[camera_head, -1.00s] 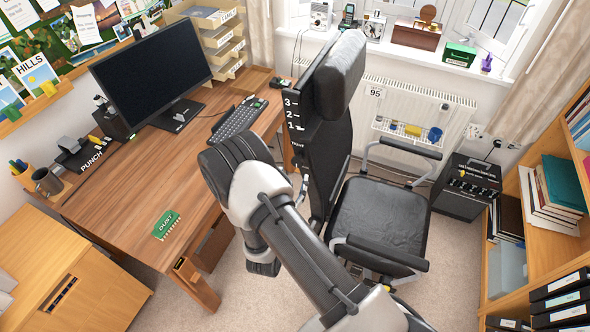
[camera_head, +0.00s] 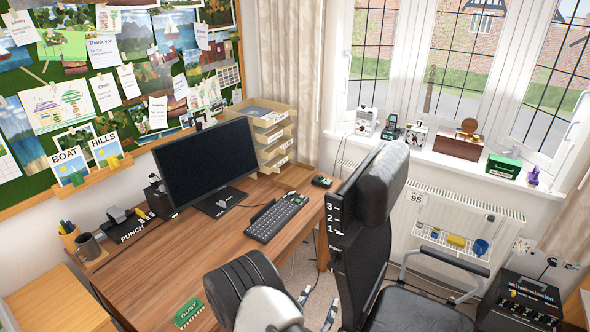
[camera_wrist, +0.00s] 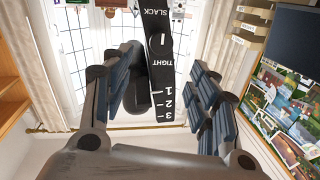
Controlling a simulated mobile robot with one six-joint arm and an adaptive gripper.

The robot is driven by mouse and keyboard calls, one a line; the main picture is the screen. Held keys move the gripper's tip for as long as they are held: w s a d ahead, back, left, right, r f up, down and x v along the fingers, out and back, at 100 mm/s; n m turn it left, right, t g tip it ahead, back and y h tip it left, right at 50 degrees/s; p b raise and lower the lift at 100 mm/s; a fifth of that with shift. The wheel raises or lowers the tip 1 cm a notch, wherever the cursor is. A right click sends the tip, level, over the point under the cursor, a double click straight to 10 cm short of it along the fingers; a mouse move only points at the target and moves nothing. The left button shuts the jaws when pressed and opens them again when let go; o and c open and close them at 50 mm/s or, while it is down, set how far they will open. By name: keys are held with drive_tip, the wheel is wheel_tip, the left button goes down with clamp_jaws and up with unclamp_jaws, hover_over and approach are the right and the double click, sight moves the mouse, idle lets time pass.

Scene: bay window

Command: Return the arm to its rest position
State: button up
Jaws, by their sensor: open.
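My arm (camera_head: 250,292) shows at the bottom of the head view, beside the desk's right edge and left of the office chair. My gripper (camera_head: 318,306) is partly in view there, its fingertips low beside the chair back. In the wrist view my gripper (camera_wrist: 165,80) is open, with its two dark padded fingers apart and nothing held. The black chair back (camera_wrist: 163,75), marked 1, 2, 3, TIGHT and SLACK, shows upside down in the gap beyond the fingers. I cannot tell how far it is from them.
The office chair (camera_head: 375,220) stands close on the right. A radiator (camera_head: 465,225) and a black box (camera_head: 525,300) are beyond it.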

drive_tip(key=s+d+r+m+g+h+b, duration=0.1)
drive_tip(key=s+d+r+m+g+h, duration=0.1)
drive_tip(key=d+r+m+g+h, duration=0.75)
drive_tip(key=s+d+r+m+g+y+b, duration=0.1)
drive_tip(key=s+d+r+m+g+y, duration=0.25)
drive_tip(key=m, duration=0.85)
drive_tip(key=s+d+r+m+g+b, duration=0.15)
drive_tip(key=s+d+r+m, duration=0.45)
drive_tip(key=m, duration=0.6)
drive_tip(key=s+a+m+g+y+b, duration=0.1)
drive_tip(key=s+a+m+g+y, duration=0.25)
drive_tip(key=s+m+y, duration=0.7)
drive_tip(key=s+a+r+m+t+y+b, duration=0.2)
drive_tip(key=a+m+t, duration=0.5)
drive_tip(key=m, duration=1.3)
drive_tip(key=s+a+r+y, duration=0.1)
drive_tip(key=a+y, duration=0.1)
drive_tip(key=a, duration=0.1)
drive_tip(key=shift+s+a+m, duration=0.2)
drive_tip(key=shift+s+m, duration=0.05)
drive_tip(key=shift+m, duration=0.15)
